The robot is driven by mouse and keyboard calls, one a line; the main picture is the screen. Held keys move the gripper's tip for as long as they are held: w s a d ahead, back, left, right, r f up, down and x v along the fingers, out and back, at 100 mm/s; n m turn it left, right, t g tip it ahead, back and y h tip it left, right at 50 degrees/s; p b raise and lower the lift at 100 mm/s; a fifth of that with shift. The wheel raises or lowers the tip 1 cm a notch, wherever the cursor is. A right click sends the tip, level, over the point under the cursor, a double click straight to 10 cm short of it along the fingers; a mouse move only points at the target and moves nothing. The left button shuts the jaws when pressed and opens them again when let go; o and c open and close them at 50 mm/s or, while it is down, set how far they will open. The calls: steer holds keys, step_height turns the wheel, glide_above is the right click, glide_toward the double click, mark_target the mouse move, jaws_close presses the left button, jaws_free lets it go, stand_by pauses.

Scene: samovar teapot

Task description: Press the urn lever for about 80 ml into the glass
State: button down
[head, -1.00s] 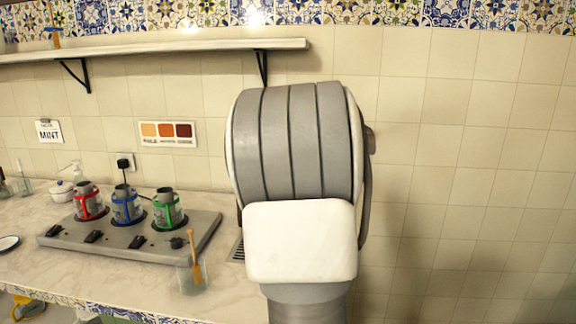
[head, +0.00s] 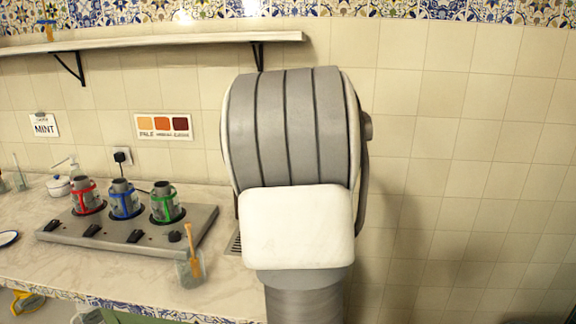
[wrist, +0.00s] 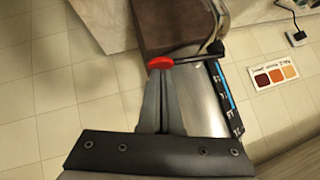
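In the wrist view the urn (wrist: 203,105) is a shiny metal body with a blue-lit gauge strip (wrist: 229,92) along its side. Its black lever (wrist: 200,57) ends in a red tip (wrist: 160,62). My gripper (wrist: 161,78) points at the red tip; its two grey fingers lie together, just below the tip in the picture. I cannot tell whether they touch it. In the head view my arm hides the urn, its lever and my gripper. I cannot make out the glass to be filled in either view.
A clear jar with a wooden stick (head: 191,268) stands by the counter's front edge. A metal grate (head: 234,243) shows partly beside my arm. A shelf (head: 150,44) runs above.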

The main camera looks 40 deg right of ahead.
steer(key=shift+r, duration=0.1)
steer(key=s+a+r+p, duration=0.4)
steer(key=s+r+p, duration=0.1)
steer(key=r, duration=0.5)
steer(key=shift+s+a+r, duration=0.15)
steer(key=shift+s+r, duration=0.2)
steer(key=shift+s, duration=0.1)
stand_by(0.4)
